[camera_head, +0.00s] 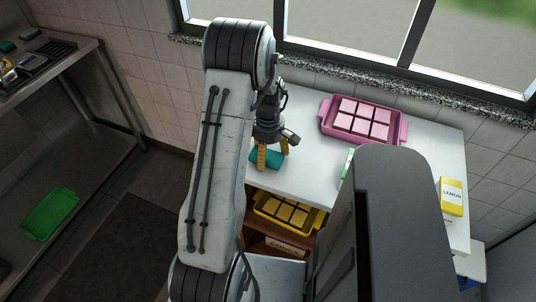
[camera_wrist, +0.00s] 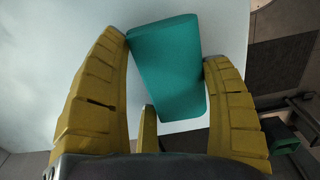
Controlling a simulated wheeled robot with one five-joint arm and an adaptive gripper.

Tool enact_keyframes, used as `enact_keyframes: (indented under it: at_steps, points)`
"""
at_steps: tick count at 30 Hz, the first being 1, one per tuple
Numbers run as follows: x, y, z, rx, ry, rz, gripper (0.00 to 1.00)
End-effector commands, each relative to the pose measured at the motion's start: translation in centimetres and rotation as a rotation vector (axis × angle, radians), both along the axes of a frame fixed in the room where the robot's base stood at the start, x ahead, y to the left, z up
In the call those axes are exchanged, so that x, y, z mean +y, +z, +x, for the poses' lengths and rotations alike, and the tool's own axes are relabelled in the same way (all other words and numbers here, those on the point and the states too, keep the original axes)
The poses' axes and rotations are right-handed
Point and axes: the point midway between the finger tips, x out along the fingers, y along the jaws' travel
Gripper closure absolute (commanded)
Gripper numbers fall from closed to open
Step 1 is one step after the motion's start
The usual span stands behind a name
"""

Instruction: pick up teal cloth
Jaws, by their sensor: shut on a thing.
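The teal cloth (camera_head: 274,158) is a flat block near the left edge of the white table. My gripper (camera_head: 271,158) points down at it from above, one yellow finger on each side. In the wrist view the teal cloth (camera_wrist: 168,68) lies between the yellow fingers of my gripper (camera_wrist: 165,70), tilted a little. The fingers are shut on it. Whether the cloth still touches the table is hard to tell.
A pink tray (camera_head: 322,127) with pink blocks stands at the table's back. A yellow tray (camera_head: 318,217) with yellow blocks sits below the near edge. A yellow lemon box (camera_head: 453,197) stands right. A green tray (camera_head: 50,213) lies on a metal shelf left.

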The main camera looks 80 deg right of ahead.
Motion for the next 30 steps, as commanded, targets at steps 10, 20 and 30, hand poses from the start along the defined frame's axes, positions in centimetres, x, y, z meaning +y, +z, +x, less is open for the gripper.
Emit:
enact_keyframes:
  at_steps: [10, 20, 30]
  points:
    - [-0.8, 4.4, -1.6, 0.000, -0.006, -0.006, 0.55]
    - [-3.2, 8.1, -7.2, 0.001, -0.003, -0.003, 0.55]
    - [-4.5, 10.0, -10.1, 0.000, -0.001, -0.002, 0.55]
